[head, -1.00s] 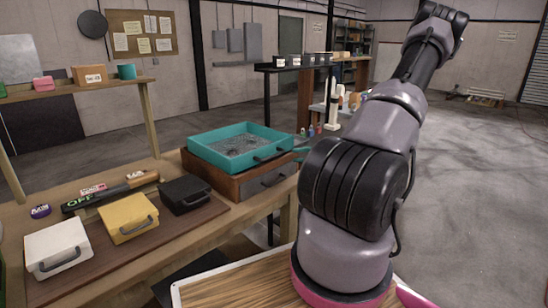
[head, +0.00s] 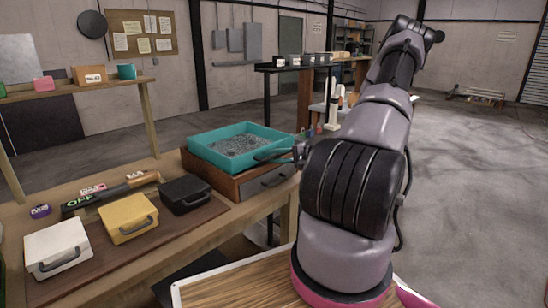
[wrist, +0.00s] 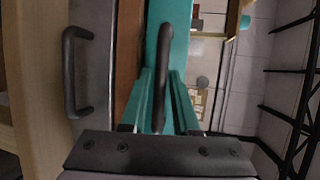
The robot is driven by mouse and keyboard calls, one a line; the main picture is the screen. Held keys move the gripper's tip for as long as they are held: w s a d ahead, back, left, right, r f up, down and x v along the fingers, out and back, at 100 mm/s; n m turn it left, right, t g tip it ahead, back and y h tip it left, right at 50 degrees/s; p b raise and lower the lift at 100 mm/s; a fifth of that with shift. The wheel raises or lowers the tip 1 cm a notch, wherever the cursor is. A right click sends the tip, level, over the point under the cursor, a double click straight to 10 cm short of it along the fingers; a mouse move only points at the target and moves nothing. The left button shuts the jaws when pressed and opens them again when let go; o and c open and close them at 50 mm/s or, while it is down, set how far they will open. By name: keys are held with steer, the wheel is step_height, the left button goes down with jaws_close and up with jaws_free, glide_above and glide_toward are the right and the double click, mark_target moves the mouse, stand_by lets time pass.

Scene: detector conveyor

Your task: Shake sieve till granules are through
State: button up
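The teal sieve (head: 205,155) sits on top of a brown wooden box (head: 225,187) with a grey drawer front. Grey granules (head: 238,145) lie on the mesh inside it. The sieve's black handle (head: 270,155) sticks out on the side towards my arm. My gripper (head: 284,155) is at this handle, partly hidden by my arm. In the wrist view the handle (wrist: 162,60) runs between the two teal fingers of my gripper (wrist: 164,80). Whether the fingers press on it is unclear. The inside of the box is hidden.
The drawer handle (wrist: 75,72) is left of the fingers in the wrist view. White (head: 57,246), yellow (head: 127,217) and black (head: 185,194) cases stand on the bench, left of the box.

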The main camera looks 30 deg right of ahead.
jaws_close()
steer(key=shift+w, duration=0.1)
stand_by(1.2)
